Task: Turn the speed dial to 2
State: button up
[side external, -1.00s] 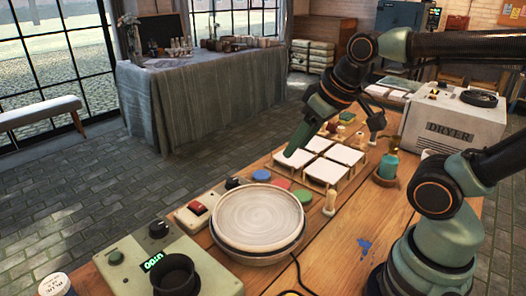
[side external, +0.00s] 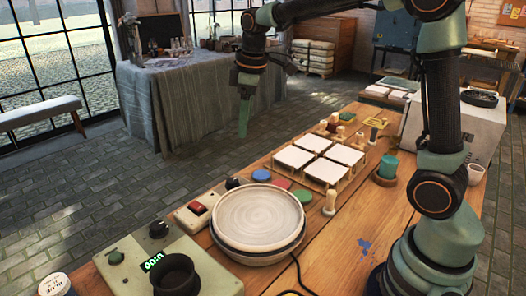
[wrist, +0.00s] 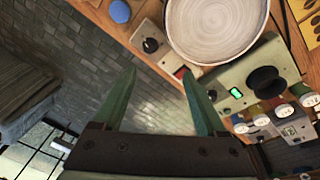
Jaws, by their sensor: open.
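A black dial (side external: 234,183) sits on a pale control box (side external: 190,214) with a red switch (side external: 197,208), beside the round plate (side external: 258,212). The dial also shows in the wrist view (wrist: 150,45), up and left of the red switch; its pointer mark and numbers are too small to read. I cannot tell for sure that it is the speed dial. My gripper (side external: 243,118) hangs high beyond the table's far edge, apart from the dial. In the wrist view my gripper (wrist: 158,75) is open and empty, its tips below the dial in the picture.
A green box (side external: 190,262) with knobs, a lit green display and a black cup-like part stands at front left. White tiles (side external: 318,162) lie on a rack, with colored discs (side external: 278,183) near the plate. A wooden peg and a green jar stand to the right.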

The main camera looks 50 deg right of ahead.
aim_at(232, 180)
jog(key=w+d+f+n+g, duration=0.15)
jog(key=w+f+n, duration=0.25)
jog(key=w+f, duration=0.45)
jog(key=shift+g, duration=0.25)
jog(key=f, duration=0.8)
jog(key=s+f, duration=0.1)
jog(key=f, duration=0.3)
jog(key=shift+a+f, duration=0.2)
grip_shut()
